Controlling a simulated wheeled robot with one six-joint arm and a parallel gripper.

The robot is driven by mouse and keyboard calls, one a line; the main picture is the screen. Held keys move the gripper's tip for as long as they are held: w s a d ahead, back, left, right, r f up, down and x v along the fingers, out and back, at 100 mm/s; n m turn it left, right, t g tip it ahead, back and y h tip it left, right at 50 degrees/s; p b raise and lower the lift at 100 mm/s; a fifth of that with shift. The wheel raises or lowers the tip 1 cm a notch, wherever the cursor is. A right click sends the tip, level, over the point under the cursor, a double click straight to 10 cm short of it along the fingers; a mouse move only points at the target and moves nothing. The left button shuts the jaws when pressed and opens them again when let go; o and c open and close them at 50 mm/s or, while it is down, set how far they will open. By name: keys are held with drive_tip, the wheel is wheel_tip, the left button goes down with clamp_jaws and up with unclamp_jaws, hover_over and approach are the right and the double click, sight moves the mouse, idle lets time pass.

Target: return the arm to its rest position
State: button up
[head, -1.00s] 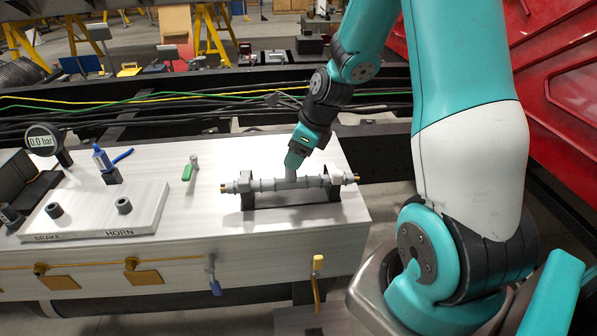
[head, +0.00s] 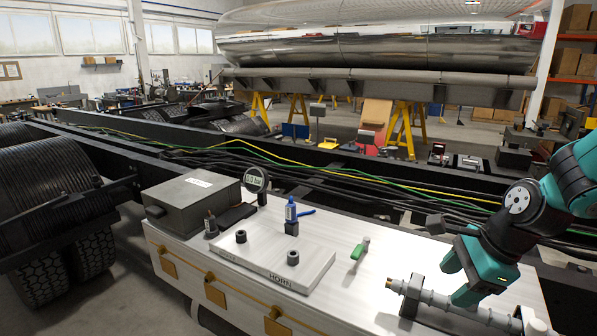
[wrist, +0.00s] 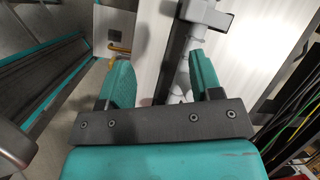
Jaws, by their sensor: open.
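My gripper (wrist: 160,80) is open in the wrist view, its two teal fingers apart. A grey pipe assembly (wrist: 178,82) lies beyond and partly between the fingertips; I cannot tell whether they touch it. In the head view my gripper (head: 466,290) is at the lower right, pointing down over the grey pipe assembly (head: 440,301). The assembly lies across dark supports on the white bench top (head: 350,302). My arm runs off the right edge of the head view.
Cables (head: 300,170) run along the black frame behind. A polished tank (head: 380,45) stands farther back.

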drive_tip(key=s+a+f+n+g+b, duration=0.1)
drive_tip(key=s+a+n+g+b, duration=0.2)
drive_tip(key=s+a+n+b, duration=0.6)
drive_tip(key=s+a+n, duration=0.3)
drive_tip(key=s+n, duration=0.1)
drive_tip(key=n, duration=0.4)
drive_tip(key=s+a+n, duration=0.3)
drive_tip(key=s+n, duration=0.1)
drive_tip(key=n, duration=0.5)
drive_tip(key=shift+s+n+y, duration=0.3)
drive_tip(key=shift+s, duration=0.05)
